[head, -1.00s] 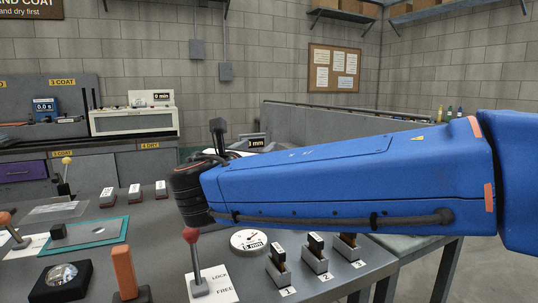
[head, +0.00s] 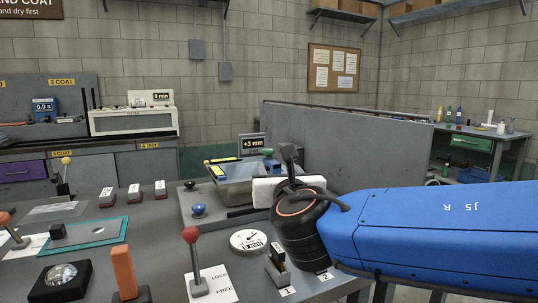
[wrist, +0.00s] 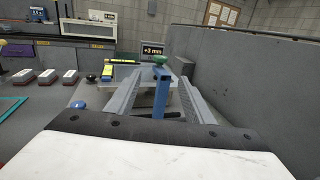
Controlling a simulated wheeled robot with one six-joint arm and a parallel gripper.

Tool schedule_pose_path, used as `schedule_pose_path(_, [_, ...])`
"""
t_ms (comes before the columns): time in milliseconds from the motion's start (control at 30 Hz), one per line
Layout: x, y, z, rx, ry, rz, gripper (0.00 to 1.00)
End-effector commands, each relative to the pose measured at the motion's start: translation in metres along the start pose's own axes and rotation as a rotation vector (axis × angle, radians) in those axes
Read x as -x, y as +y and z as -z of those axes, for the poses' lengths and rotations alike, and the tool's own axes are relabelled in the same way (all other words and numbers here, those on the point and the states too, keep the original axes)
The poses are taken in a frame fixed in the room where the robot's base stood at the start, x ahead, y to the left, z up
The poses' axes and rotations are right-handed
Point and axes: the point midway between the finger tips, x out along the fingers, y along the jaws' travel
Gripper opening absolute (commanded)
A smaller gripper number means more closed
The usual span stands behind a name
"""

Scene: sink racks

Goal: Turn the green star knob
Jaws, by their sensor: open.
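The green knob (wrist: 160,59) shows in the wrist view as a small dark green top, beyond my fingers and near the middle. Its star shape is too small to make out. In the head view it (head: 268,153) sits at the back right of a grey bench device. My gripper (wrist: 159,75) is open and empty, its two grey fingers spread apart. The knob appears ahead of the gap between them, apart from both. A blue upright post (wrist: 161,90) stands in line with that gap, below the knob.
A display reading +3 mm (head: 253,146) stands behind the device. A blue knob (head: 198,210) and a black knob (head: 189,185) are at its left. A grey partition (head: 365,150) rises close on the right. A red-ball lever (head: 191,237) and a dial (head: 249,241) stand nearer.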

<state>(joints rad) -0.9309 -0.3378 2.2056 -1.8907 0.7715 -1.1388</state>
Motion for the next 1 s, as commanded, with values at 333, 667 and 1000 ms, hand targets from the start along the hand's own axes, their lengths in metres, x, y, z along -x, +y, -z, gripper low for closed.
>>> schedule_pose_path(333, [-0.06, -0.001, 0.001, 0.0, 0.001, 0.004, 0.48])
schedule_pose_path(667, [-0.115, -0.001, 0.0, 0.0, 0.001, 0.004, 0.48])
schedule_pose_path(1000, [-0.145, -0.001, 0.0, 0.0, 0.0, 0.002, 0.48])
